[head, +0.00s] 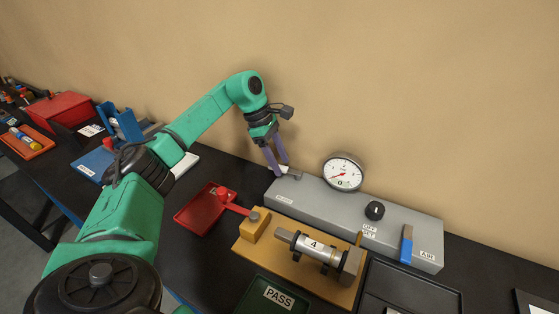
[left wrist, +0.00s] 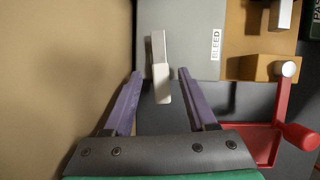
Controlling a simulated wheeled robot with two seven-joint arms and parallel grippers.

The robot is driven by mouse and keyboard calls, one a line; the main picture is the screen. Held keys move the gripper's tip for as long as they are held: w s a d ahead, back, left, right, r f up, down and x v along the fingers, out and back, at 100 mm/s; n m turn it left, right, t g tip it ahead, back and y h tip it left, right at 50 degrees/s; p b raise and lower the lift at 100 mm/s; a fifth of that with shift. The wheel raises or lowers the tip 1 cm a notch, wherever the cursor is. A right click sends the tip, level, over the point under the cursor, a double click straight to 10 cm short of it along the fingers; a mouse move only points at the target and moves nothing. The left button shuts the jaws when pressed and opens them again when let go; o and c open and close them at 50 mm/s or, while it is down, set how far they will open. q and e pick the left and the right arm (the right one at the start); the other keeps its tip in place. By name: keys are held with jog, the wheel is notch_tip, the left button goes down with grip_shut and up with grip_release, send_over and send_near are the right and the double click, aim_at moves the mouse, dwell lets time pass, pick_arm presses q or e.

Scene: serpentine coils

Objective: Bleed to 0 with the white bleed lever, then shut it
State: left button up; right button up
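The white bleed lever (left wrist: 162,88) juts from the left end of the grey gauge box (head: 330,210), by the BLEED label (left wrist: 215,44). In the head view it is small and partly hidden by my fingers. My left gripper (head: 279,169) is open at that end, with its purple fingers apart. In the left wrist view the lever's white tip lies between the left gripper's fingers (left wrist: 160,75), with a gap on each side. The round gauge (head: 343,173) stands on the box; its red needle points to the lower left, but the number is too small to read. My right gripper is not in view.
The box also carries a black knob (head: 375,211) and a blue AIR lever (head: 406,244). In front are a wooden fixture (head: 250,252) holding a metal part (head: 315,246) marked 4, a red tray (head: 196,216) and a green PASS tray (head: 262,293). The wall is close behind.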

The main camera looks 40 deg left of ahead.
pick_arm(q)
jog(key=b+v, duration=0.1)
jog(key=v, duration=0.6)
jog(key=p+v, duration=0.1)
jog(key=v, duration=0.6)
jog(key=shift+r, duration=0.25)
jog(key=shift+a, duration=0.1)
